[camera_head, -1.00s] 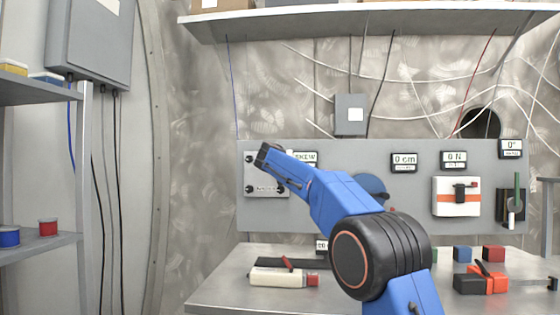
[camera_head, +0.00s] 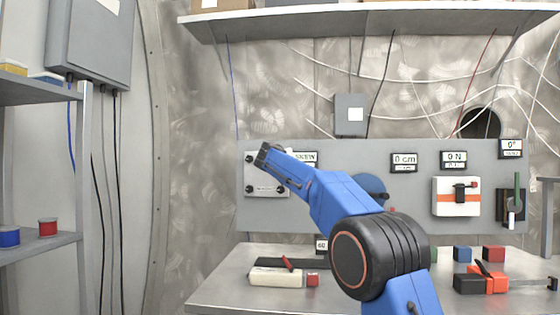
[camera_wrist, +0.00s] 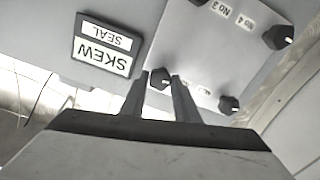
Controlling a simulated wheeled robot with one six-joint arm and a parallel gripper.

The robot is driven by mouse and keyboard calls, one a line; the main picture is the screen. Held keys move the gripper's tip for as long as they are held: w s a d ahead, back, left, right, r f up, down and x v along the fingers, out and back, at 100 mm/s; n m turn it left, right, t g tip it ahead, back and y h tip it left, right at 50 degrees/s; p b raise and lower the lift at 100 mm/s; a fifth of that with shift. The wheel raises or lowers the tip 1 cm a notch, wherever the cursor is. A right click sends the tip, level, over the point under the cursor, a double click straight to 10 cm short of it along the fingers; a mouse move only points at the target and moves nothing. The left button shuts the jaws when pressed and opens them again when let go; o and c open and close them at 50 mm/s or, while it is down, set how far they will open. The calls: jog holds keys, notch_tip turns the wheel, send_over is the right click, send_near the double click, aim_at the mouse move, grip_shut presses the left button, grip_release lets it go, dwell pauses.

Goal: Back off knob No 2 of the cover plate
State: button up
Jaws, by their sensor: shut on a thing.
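The cover plate (camera_head: 262,187) is a pale square on the grey wall panel, with dark knobs at its corners. It also shows upside down in the wrist view (camera_wrist: 195,45). My gripper (camera_wrist: 160,82) is shut on a dark knob (camera_wrist: 159,78) at the plate corner nearest the SKEW SEAL display; the label beside it is partly hidden by a finger, and I take it as knob No 2. In the head view my gripper (camera_head: 264,155) covers the plate's upper right. Another knob (camera_wrist: 228,104) and the No 4 knob (camera_wrist: 278,37) stand clear of the fingers.
The SKEW SEAL display (camera_wrist: 105,45) sits close beside the plate. The bench below holds a white and red tool (camera_head: 277,278) and several blocks.

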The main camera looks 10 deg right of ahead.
jog(key=shift+f+n, duration=0.15)
jog(key=shift+n, duration=7.95)
jog(key=o, duration=1)
jog(key=shift+a, duration=0.1)
jog(key=shift+o, duration=0.2)
jog(key=shift+s, duration=0.1)
jog(key=v, duration=1.7)
